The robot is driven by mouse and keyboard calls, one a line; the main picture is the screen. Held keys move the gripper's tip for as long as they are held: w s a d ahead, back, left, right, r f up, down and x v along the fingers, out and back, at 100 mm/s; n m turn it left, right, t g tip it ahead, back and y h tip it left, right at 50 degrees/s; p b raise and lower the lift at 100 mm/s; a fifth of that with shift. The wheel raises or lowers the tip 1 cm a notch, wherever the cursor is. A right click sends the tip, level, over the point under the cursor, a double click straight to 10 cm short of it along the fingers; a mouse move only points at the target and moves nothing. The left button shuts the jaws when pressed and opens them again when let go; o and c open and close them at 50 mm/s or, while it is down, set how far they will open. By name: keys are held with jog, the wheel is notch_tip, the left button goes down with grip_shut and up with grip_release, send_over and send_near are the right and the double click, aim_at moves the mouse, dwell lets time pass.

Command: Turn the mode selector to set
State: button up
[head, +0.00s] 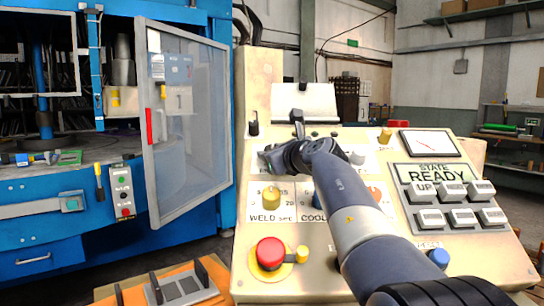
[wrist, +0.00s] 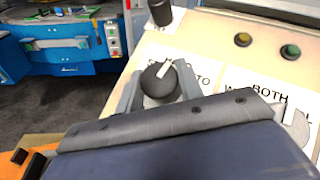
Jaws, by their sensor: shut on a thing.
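The mode selector (wrist: 159,82) is a round black knob with a white pointer bar, on the cream panel in the wrist view. Its pointer leans toward the upper right of that view. A white label (wrist: 200,77) beside it is partly covered, with only "S" and "TO" readable. My gripper (wrist: 160,88) is shut on the knob, a grey finger on each side of it. In the head view my gripper (head: 270,155) is at the upper left of the panel and hides the knob, so I cannot tell its setting there.
Below my gripper are a yellow weld knob (head: 271,197) and a red mushroom button (head: 270,253). A READY display (head: 437,173) and several grey keys are at right. A black lever (head: 253,125) stands near the knob. A blue machine's door (head: 188,125) stands open at left.

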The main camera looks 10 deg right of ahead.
jog(key=shift+w+d+r+n+g+y+p, duration=0.1)
jog(key=shift+n+g+y+p, duration=0.3)
jog(key=shift+n, duration=0.2)
jog(key=shift+d+n+g+y+p, duration=0.1)
jog(key=shift+n+g+y+p, duration=0.25)
jog(key=shift+n+y, duration=0.2)
jog(key=n+g+y+p, duration=0.1)
jog(key=n+p, duration=0.1)
jog(key=p, duration=0.1)
jog(key=shift+r+n+g+y, duration=0.1)
jog(key=shift+n+g+y, duration=0.15)
jog(key=shift+n, duration=0.1)
jog(key=n+g+y+p, duration=0.1)
jog(key=n+p, duration=0.1)
jog(key=p, duration=0.1)
jog(key=shift+a+g, duration=0.1)
jog(key=shift+g, duration=0.3)
jog(key=shift+f+n, duration=0.2)
jog(key=shift+n, duration=0.1)
jog(key=shift+f+g, duration=0.15)
jog(key=shift+g, duration=0.15)
jog(key=o, duration=1)
jog(key=shift+r, duration=0.2)
jog(key=v, duration=1.1)
jog(key=shift+f+p, duration=0.25)
jog(key=shift+p, duration=0.05)
